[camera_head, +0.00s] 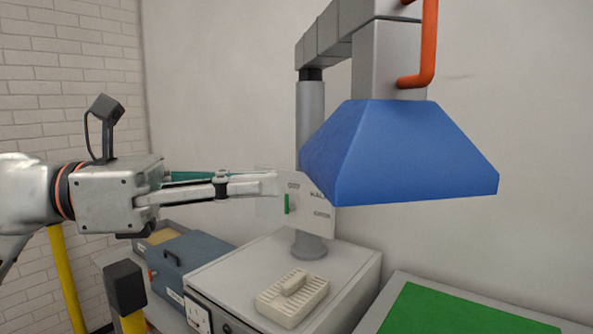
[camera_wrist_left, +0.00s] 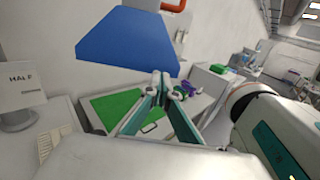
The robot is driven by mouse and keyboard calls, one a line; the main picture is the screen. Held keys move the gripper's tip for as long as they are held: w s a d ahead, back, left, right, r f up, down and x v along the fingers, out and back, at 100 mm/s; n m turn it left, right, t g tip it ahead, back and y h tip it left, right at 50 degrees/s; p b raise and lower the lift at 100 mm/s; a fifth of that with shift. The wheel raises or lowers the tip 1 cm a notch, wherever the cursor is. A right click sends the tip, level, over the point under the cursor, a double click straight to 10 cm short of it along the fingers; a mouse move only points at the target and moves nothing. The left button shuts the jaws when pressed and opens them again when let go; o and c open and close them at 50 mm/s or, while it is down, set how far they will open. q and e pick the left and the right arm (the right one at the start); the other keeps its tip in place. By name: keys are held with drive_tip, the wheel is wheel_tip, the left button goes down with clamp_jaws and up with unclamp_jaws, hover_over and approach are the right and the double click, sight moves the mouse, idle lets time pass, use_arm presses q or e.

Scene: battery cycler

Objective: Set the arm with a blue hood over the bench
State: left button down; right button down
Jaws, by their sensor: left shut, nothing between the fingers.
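The blue hood (camera_head: 400,155) hangs from a grey jointed arm (camera_head: 330,38) on an upright post, with an orange handle (camera_head: 429,45) on its upper right. In the head view it shows above the gap between the grey cabinet and the green-topped bench (camera_head: 440,312). It also shows in the left wrist view (camera_wrist_left: 125,45). My left gripper (camera_head: 277,184) is shut and empty. Its fingertips lie left of the hood, in front of a white marked plate (camera_head: 318,218) with a green pointer. The handle is apart from my fingers. My right gripper is out of view.
A grey cabinet (camera_head: 225,270) carries the post's foot and a ribbed cream block (camera_head: 292,297). A blue-grey box (camera_head: 190,262) stands behind left. A yellow post with a black top (camera_head: 126,290) is at the front left. The green surface looks clear.

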sight(324, 180)
use_arm(q)
drive_tip(key=d, duration=0.3)
drive_tip(key=d+p, duration=0.1)
drive_tip(key=shift+w+d, duration=0.15)
drive_tip(key=shift+w, duration=0.2)
drive_tip(key=shift+w+d, duration=0.1)
drive_tip(key=shift+d, duration=0.1)
drive_tip(key=shift+d, duration=0.1)
